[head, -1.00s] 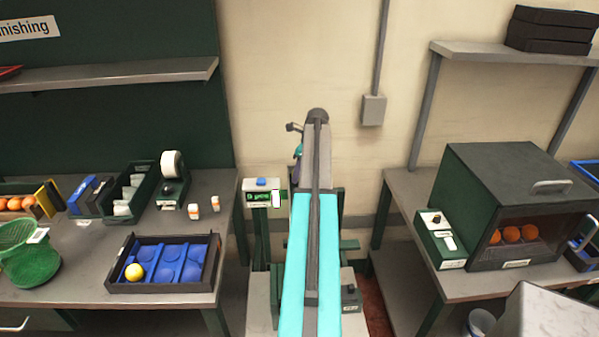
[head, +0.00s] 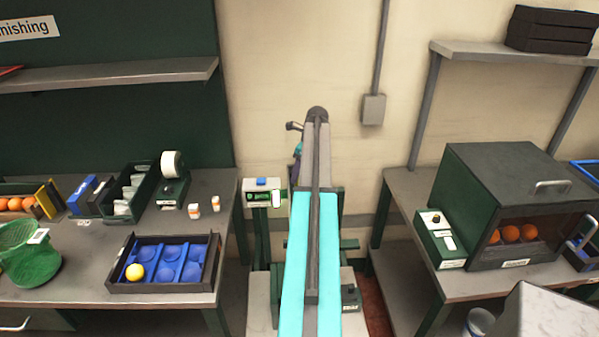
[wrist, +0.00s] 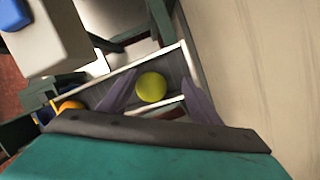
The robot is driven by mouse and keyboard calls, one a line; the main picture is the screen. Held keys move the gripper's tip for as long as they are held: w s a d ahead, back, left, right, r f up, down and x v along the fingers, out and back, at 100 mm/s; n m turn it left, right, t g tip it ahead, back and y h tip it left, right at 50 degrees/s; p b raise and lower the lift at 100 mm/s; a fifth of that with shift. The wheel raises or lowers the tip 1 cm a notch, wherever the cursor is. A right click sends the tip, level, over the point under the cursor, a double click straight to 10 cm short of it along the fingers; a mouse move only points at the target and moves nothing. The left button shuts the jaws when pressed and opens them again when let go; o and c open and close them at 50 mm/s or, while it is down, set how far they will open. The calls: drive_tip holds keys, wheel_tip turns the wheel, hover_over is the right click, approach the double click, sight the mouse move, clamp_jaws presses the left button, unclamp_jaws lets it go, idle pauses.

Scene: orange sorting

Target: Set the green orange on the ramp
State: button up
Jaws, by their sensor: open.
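The green orange (wrist: 151,87), yellowish green in the wrist view, appears to lie in a pale, straight-sided channel (wrist: 170,62) that looks like the ramp. My gripper (wrist: 160,93) is open, with one purple-grey finger on each side of the fruit and a visible gap at both sides. The gripper's dark palm edge hides the channel's near part.
An orange fruit (wrist: 70,106) sits lower left in the wrist view. A box with a blue button (head: 262,190) stands left of my arm. A dark cabinet (head: 500,180) with several oranges stands at right.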

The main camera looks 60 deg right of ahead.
drive_tip(key=shift+w+d+r+p, duration=0.1)
drive_tip(key=shift+r+p, duration=0.25)
drive_tip(key=shift+r, duration=0.55)
drive_tip(key=shift+w+d+r+p, duration=0.1)
drive_tip(key=shift+r+p, duration=0.25)
drive_tip(key=shift+r, duration=0.5)
drive_tip(key=shift+w+a+p+v, duration=0.15)
drive_tip(key=shift+p+v, duration=0.4)
drive_tip(key=shift+v, duration=0.3)
drive_tip(key=shift+w+a+p+v, duration=0.1)
drive_tip(key=shift+w+p+v, duration=0.1)
drive_tip(key=shift+p+v, duration=0.5)
drive_tip(key=shift+w+a+p+v, duration=0.15)
drive_tip(key=shift+p+v, duration=0.25)
drive_tip(key=shift+v, duration=0.55)
drive_tip(key=shift+d+r, duration=0.15)
